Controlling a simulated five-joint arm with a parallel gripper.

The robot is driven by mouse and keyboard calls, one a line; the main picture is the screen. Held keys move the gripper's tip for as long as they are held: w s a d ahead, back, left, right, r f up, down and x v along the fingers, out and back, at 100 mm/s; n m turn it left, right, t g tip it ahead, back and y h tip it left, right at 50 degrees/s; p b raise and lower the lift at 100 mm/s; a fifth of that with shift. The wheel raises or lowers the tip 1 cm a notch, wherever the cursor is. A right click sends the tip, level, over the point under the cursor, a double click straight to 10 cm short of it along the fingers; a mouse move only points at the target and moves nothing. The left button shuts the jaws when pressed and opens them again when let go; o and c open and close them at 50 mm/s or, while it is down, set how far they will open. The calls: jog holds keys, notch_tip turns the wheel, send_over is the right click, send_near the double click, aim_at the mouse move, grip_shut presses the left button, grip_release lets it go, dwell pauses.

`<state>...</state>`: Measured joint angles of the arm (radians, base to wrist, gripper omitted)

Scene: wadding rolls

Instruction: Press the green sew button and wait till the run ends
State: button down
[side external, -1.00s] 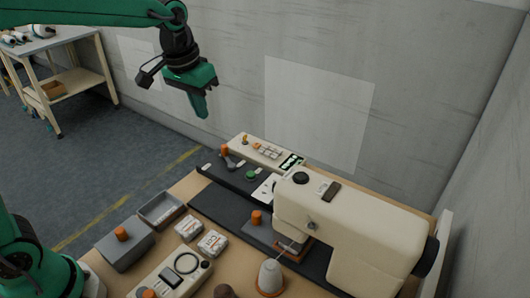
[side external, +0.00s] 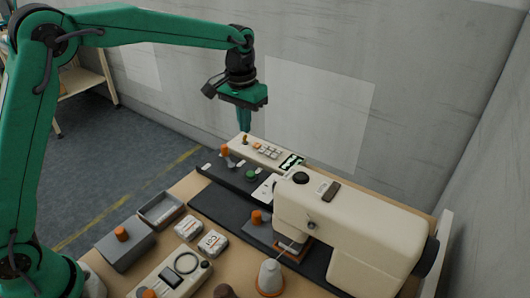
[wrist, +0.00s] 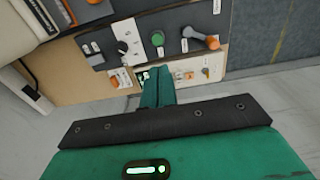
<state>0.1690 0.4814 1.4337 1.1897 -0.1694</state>
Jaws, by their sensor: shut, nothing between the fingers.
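The green sew button (side external: 252,175) sits on a dark control strip (side external: 228,173) beside the sewing machine. My gripper (side external: 244,128) points down above the cream panel (side external: 262,151) behind the strip, apart from the button. In the wrist view my gripper (wrist: 157,72) has its green fingers together with nothing between them. The cream sewing machine (side external: 350,225) stands to the right of the button.
An orange-knobbed lever (side external: 225,151) stands left of the button, on the same strip. Nearer are a grey tray (side external: 161,209), a grey box with an orange knob (side external: 124,248), two labelled white packs (side external: 212,243) and a thread cone (side external: 270,277). A grey wall rises behind the table.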

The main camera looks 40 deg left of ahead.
aim_at(250, 173)
jog(key=shift+f, duration=0.1)
dwell(0.3)
jog(key=f, duration=1.4)
jog(key=shift+w+d, duration=0.2)
jog(key=shift+w, duration=0.05)
